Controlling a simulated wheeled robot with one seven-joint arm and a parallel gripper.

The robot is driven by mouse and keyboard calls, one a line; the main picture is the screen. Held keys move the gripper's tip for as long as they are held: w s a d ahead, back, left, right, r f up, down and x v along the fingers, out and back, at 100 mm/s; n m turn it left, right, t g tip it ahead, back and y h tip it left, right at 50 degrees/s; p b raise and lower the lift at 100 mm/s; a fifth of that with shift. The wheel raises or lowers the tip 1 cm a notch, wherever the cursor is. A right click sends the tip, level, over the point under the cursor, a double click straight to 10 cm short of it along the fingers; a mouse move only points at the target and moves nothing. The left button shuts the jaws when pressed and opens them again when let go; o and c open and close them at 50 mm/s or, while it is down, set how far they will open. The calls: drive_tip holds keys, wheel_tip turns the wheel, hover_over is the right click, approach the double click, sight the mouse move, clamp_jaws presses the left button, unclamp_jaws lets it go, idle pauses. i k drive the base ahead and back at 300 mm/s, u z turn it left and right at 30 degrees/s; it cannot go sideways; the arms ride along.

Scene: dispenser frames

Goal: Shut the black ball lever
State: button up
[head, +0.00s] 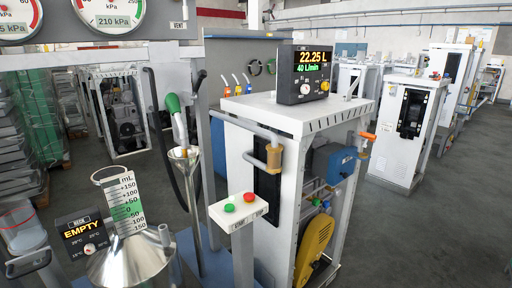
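I cannot make out a lever with a black ball for certain in the head view. A brass valve body (274,157) sits on the grey pipe at the left side of the white dispenser cabinet (290,115); no black ball shows clearly on it. An orange-handled valve (367,136) sticks out at the cabinet's right side.
A two-button post (239,207) stands in front of the cabinet. A metal measuring can (135,262) with a scale is at the lower left. A green-handled nozzle (173,104) hangs over a funnel (185,154). Open floor (430,220) lies to the right.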

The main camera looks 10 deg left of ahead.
sight(203, 75)
drive_tip(key=u, duration=0.5)
drive_tip(key=i, duration=0.15)
drive_tip(key=u, duration=0.5)
